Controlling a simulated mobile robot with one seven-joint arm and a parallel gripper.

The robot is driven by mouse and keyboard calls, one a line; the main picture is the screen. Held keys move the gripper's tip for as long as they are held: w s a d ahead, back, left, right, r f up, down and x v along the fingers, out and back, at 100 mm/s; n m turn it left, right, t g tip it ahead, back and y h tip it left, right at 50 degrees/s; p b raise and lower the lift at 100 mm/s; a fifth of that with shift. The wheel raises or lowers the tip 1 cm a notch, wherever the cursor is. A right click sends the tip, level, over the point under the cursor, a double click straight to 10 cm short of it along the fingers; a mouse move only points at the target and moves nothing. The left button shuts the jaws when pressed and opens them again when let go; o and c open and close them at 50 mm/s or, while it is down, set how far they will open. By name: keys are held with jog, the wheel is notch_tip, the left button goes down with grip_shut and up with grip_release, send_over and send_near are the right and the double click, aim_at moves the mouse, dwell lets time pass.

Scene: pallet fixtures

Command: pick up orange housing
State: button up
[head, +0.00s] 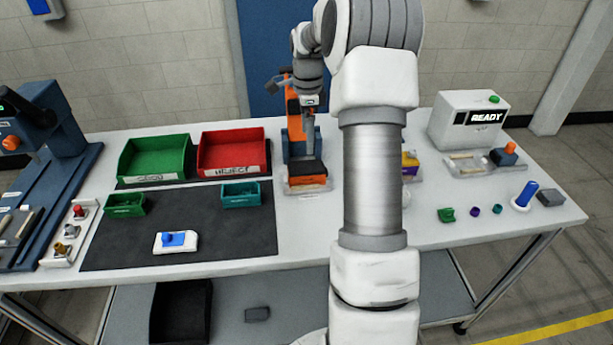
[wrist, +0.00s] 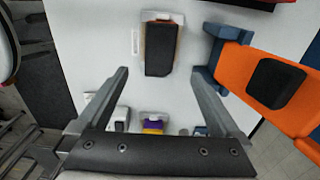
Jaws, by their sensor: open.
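An orange housing with a dark top (head: 307,181) sits in a clear fixture at the middle of the table, in front of the orange and blue press. In the wrist view its dark top (wrist: 160,48) shows, with a thin orange edge, just past the fingertips. My gripper (wrist: 159,72) is open and empty, its two fingers apart on either side of the housing's line. In the head view my arm reaches over the fixture, and the fingers are too small to tell clearly.
The press (wrist: 275,85) stands close at the right in the wrist view. A purple and yellow part (wrist: 152,126) lies near the gripper base. Green (head: 160,155) and red (head: 232,150) bins stand left of the press. A READY box (head: 468,120) stands at the right.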

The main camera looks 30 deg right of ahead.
aim_at(308, 166)
notch_tip(308, 166, down, 11)
dwell(0.5)
jog(key=shift+c, duration=0.3)
jog(key=shift+r, duration=0.1)
jog(key=c, duration=1.5)
